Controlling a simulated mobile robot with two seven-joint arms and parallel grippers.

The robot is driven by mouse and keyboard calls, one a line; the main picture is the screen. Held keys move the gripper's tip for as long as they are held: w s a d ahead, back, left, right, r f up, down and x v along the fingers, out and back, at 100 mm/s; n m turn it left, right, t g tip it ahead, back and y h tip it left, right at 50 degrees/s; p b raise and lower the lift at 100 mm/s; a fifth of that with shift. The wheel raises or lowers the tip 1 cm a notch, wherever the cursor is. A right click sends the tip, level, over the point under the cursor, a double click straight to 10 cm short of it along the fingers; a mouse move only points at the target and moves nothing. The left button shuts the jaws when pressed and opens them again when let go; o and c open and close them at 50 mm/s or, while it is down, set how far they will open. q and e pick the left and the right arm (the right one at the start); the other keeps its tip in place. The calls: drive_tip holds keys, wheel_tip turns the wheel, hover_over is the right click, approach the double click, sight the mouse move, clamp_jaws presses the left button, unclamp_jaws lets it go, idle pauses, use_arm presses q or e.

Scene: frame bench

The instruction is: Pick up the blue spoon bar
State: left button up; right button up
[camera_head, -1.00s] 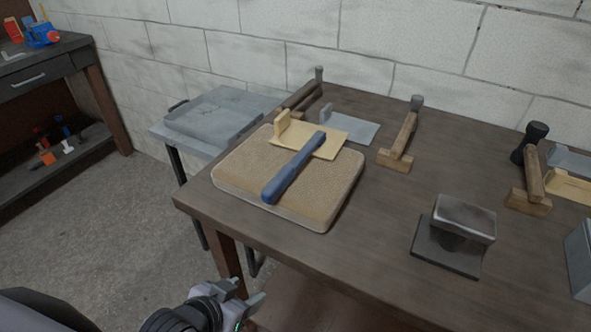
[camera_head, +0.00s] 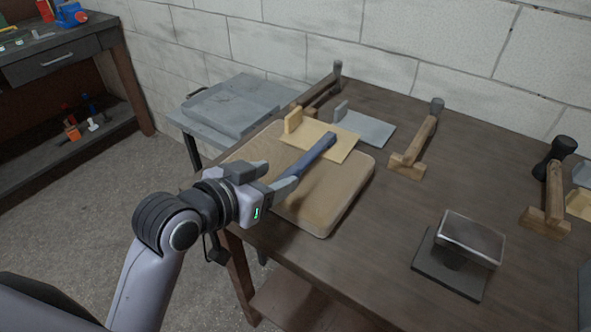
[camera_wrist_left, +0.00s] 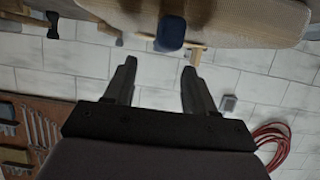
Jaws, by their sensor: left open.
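The blue spoon bar (camera_head: 318,153) lies across a tan padded board (camera_head: 352,195) and a thin cream plate on the bench. Its near end is hidden behind my left gripper in the head view. My left gripper (camera_head: 279,176) is open at the near end of the bar, over the board's left part. In the left wrist view, the end of the blue bar (camera_wrist_left: 170,33) shows beyond and between the two open fingers (camera_wrist_left: 158,85), with nothing held between them. My right gripper is not in view.
A cream plate with an upright tab (camera_head: 293,120) and a grey plate (camera_head: 368,128) lie behind. Wooden clamps (camera_head: 416,142) stand on the bench (camera_head: 390,240). A metal block on a dark base (camera_head: 470,238) is at right. A grey tray (camera_head: 232,105) stands at left.

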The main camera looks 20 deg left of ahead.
sight(293, 168)
use_arm(q)
drive_tip(key=shift+p+x, duration=0.3)
drive_tip(key=shift+x, duration=2.95)
drive_tip(key=shift+a, duration=0.1)
clamp_jaws()
wheel_tip(293, 168, up, 20)
drive_tip(key=shift+f, duration=0.15)
